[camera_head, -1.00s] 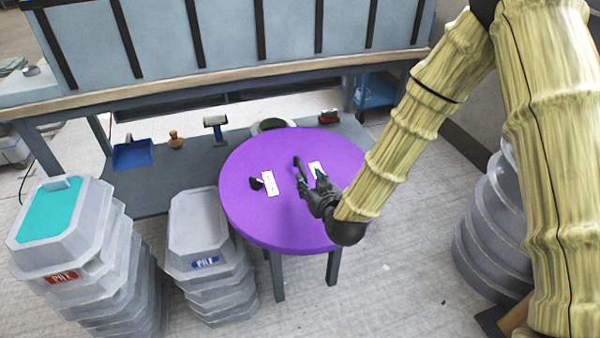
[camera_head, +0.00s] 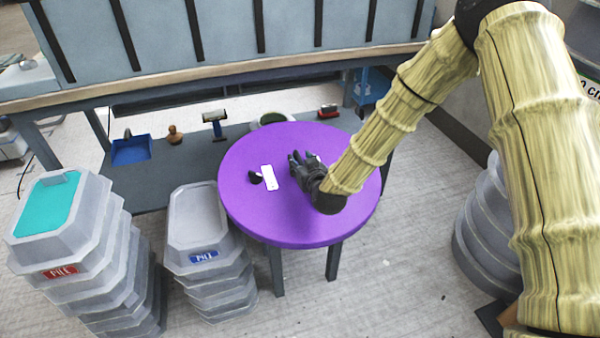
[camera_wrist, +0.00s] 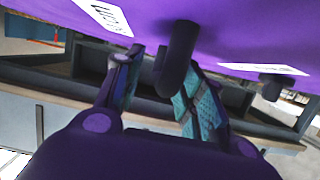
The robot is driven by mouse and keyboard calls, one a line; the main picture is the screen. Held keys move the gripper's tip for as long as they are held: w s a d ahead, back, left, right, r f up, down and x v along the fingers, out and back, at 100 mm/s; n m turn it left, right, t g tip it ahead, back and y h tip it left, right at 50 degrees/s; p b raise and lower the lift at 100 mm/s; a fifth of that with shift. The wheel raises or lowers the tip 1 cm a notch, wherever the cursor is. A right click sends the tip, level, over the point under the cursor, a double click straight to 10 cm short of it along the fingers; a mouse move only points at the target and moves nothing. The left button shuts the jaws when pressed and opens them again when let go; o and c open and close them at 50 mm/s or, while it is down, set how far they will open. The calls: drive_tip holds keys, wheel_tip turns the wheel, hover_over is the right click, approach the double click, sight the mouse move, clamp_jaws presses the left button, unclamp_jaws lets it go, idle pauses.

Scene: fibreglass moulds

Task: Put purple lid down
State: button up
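The purple lid (camera_head: 270,217) is a wide round disc, lying level above dark legs; I cannot tell where the lid ends and its support begins. In the wrist view the purple surface (camera_wrist: 235,25) fills the top, and a black handle (camera_wrist: 178,58) stands between the fingers of my gripper (camera_wrist: 162,92). The fingers are apart, with a gap visible beside the handle; contact on the other side is unclear.
Stacked grey moulds, one teal-topped (camera_head: 45,210) and one with a blue label (camera_head: 200,215), stand left of the disc. A long workbench (camera_head: 200,75) is behind, with a blue dustpan (camera_head: 131,151) and brushes on its lower shelf. More grey moulds (camera_head: 485,220) stand at right.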

sight(301, 161)
clamp_jaws()
drive_tip(key=shift+r, duration=0.2)
idle(0.3)
drive_tip(key=shift+r+p, duration=0.35)
drive_tip(key=shift+r, duration=1.2)
drive_tip(key=shift+s+r, duration=0.1)
drive_tip(key=shift+s, duration=0.2)
drive_tip(key=s+r, duration=0.1)
drive_tip(key=s, duration=1.4)
drive_tip(key=s+d+m+h+p, duration=0.2)
drive_tip(key=d+m+h, duration=0.1)
drive_tip(key=d, duration=1.4)
drive_tip(key=shift+s+d+m+t+h+p, duration=0.15)
drive_tip(key=shift+d+m+t+h+p, duration=0.2)
drive_tip(key=shift+h, duration=0.45)
